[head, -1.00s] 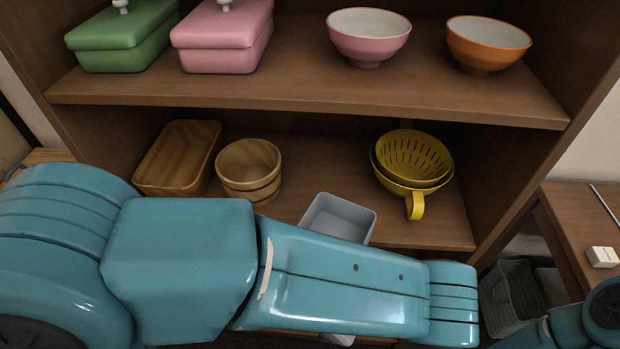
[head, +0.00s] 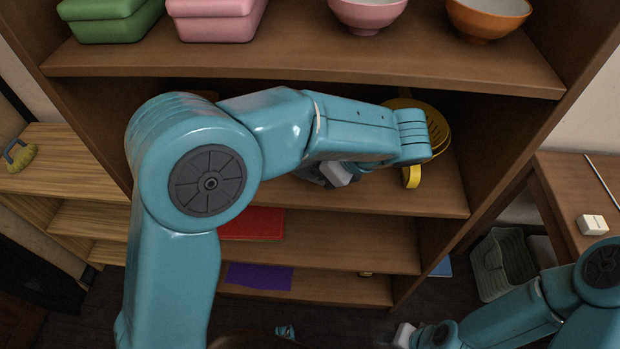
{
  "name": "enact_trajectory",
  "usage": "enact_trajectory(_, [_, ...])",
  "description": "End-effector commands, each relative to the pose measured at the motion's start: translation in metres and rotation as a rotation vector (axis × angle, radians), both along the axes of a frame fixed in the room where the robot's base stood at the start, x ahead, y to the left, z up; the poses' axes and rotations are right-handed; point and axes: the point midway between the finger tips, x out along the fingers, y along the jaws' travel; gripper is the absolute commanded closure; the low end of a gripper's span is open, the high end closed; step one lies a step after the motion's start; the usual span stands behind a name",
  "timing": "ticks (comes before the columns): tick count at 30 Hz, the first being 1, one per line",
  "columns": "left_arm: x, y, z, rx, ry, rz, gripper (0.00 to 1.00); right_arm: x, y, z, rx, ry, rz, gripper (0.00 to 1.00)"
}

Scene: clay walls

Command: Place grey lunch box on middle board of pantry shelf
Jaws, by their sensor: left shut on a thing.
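The pantry shelf (head: 300,70) fills the middle of the head view, with several boards. My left arm reaches across to the board with the yellow colander (head: 436,130), below the board of bowls. My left gripper (head: 338,174) is at this board, partly hidden under my arm, and is shut on the grey lunch box. The box is almost wholly hidden; only a dark grey patch shows beside the pale finger. I cannot tell whether it rests on the board. My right gripper (head: 404,335) is low at the bottom right, away from the shelf; its jaws are unclear.
Above are a green box (head: 105,22), a pink box (head: 215,20), a pink bowl (head: 368,14) and an orange bowl (head: 488,16). Lower boards hold a red item (head: 252,223) and a purple item (head: 258,276). A basket (head: 502,264) stands at right.

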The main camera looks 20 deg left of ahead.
Motion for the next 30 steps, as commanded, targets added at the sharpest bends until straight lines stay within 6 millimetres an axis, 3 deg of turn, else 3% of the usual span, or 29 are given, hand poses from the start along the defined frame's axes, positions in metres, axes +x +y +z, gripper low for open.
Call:
enact_trajectory(8, [-0.001,0.0,-0.044,0.001,0.003,-0.001,1.0,0.0,0.0,-0.006,0.0,0.0,0.0,0.63])
enact_trajectory(20, [0.003,0.001,-0.051,0.0,0.001,0.0,1.0,0.0,0.0,-0.006,0.0,0.0,0.0,0.63])
enact_trajectory(23, [0.003,0.001,-0.051,0.0,0.001,0.001,0.67,0.0,0.0,-0.005,0.0,0.0,0.0,0.63])
enact_trajectory(30, [0.003,0.001,-0.05,0.0,0.001,0.001,0.67,0.0,0.0,-0.005,0.0,0.0,0.0,0.63])
